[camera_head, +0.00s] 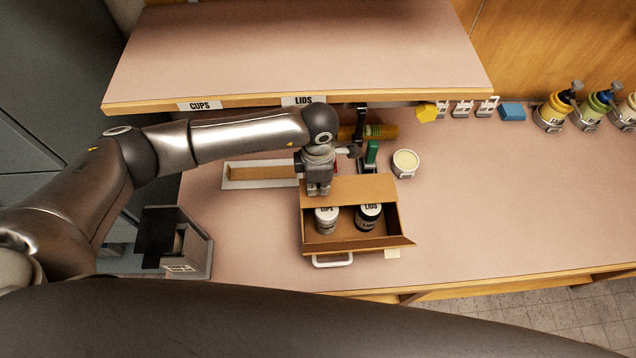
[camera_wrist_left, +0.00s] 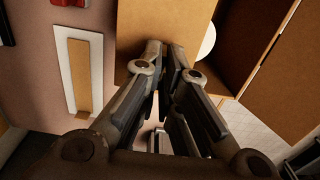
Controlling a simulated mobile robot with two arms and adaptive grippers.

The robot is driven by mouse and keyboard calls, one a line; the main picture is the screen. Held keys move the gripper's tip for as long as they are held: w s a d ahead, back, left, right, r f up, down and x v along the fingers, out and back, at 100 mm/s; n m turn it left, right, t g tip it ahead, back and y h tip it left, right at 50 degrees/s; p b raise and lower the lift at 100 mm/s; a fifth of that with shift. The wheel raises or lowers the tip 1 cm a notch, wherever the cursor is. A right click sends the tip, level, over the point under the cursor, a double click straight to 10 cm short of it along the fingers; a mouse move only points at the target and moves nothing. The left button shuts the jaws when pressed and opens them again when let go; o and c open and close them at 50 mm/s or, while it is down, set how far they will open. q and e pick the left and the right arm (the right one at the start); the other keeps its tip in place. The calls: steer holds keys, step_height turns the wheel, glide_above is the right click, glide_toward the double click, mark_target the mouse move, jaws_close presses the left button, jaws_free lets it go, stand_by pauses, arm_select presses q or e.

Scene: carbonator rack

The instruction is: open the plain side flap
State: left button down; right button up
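An open brown cardboard box (camera_head: 308,232) stands on the counter in the head view. A plain flap panel (camera_head: 355,188) lies across its back part; a plain cardboard panel also shows beyond the fingertips in the left wrist view (camera_wrist_left: 190,20). A white-lidded canister (camera_head: 326,221) and a dark canister (camera_head: 368,217) stand inside the box. My left gripper (camera_head: 319,191) points down at the box's back left corner. Its fingers (camera_wrist_left: 164,52) are nearly together, at the panel's edge in the wrist view. I cannot tell whether they touch it. My right gripper is out of view.
A shelf (camera_head: 300,50) labelled CUPS and LIDS overhangs the counter behind the box. A white tub (camera_head: 405,163) and a green bottle (camera_head: 377,132) stand nearby. A grey device (camera_head: 180,245) stands at left. The counter at right (camera_head: 500,200) is clear.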

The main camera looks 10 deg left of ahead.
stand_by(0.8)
arm_select(q)
steer(key=c, duration=1.6)
jaws_free()
step_height(320, 180, up, 12)
steer(key=shift+r, duration=0.1)
